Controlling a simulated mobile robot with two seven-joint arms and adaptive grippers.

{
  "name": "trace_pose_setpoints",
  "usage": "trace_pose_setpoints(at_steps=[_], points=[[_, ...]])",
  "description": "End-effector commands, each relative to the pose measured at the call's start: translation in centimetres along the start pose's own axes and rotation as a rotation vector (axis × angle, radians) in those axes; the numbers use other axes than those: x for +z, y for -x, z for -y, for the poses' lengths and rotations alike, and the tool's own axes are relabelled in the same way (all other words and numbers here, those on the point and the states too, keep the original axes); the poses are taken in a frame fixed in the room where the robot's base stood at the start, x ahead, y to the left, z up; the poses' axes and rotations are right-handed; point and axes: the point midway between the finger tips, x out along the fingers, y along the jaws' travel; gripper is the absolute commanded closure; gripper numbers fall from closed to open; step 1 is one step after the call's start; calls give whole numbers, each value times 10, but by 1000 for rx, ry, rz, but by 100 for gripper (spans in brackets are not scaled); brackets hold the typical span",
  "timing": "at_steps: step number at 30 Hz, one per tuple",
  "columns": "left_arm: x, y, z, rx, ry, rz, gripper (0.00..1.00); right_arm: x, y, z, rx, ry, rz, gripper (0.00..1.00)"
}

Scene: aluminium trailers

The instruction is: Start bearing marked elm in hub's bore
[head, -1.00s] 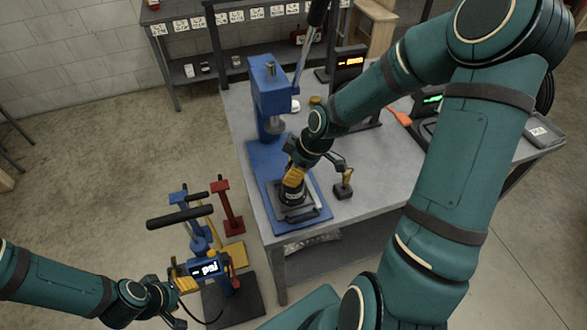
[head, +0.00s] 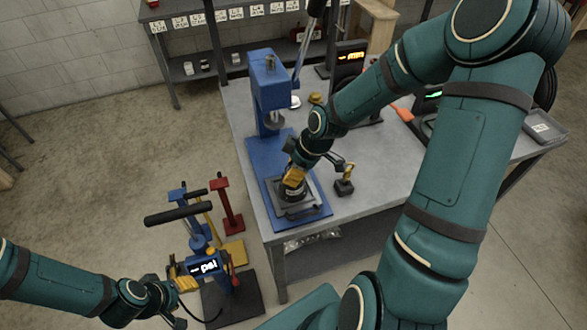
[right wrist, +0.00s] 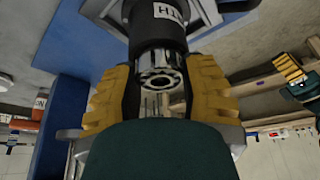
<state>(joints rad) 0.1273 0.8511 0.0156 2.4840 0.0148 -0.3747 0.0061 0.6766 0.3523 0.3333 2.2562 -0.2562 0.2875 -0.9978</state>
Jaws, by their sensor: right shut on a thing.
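My right gripper (head: 294,174) is over the blue press base, its yellow fingers shut on a silvery ring-shaped bearing (right wrist: 160,80). Its label cannot be read. The black hub (head: 291,191) stands on a grey plate directly under the fingers. In the right wrist view the hub (right wrist: 155,40) carries a white label, and the bearing lines up with its end. I cannot tell how far the bearing is inside the bore. My left gripper (head: 186,284) is beside the pump with the "psi" display (head: 208,267); its finger gap is unclear.
The blue press (head: 270,92) with its ram stands behind the hub on the grey table (head: 385,175). A small dark block with a yellow top (head: 345,182) stands right of the hub. Red and yellow stands (head: 228,205) are on the floor at left.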

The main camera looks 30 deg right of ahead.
Motion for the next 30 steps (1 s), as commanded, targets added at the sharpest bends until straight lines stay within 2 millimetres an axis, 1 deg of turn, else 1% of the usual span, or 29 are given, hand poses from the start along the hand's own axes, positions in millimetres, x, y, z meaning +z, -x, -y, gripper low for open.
trace_pose_setpoints(at_steps=[5, 6, 8, 9, 17, 20, 23, 26, 30], points=[[0, -4, 1, 0, 0, 0, 53, 2, -4, 0, 0, 0, 0, 95], [0, -4, 1, 0, 0, 0, 53, 2, -5, 0, 0, 0, 0, 50], [0, -3, 1, 0, 0, 0, 53, 2, -4, 0, 0, 0, 0, 29], [0, -3, 1, 0, 0, 0, 53, 2, -4, 0, 0, 0, 0, 27], [0, -3, 1, 0, 0, 0, 53, 2, -4, 0, 0, 0, 0, 27], [0, -3, 1, 0, 0, 0, 53, 2, 0, 0, 1, 0, 0, 27], [0, -3, 1, 0, 0, 0, 53, 2, 10, -1, 4, -3, 0, 27], [0, -3, 1, 0, 0, 0, 53, 2, 27, -1, 6, -2, 0, 27], [0, -3, 1, 0, 0, 0, 53, 2, 55, -2, 7, -3, 2, 27]])
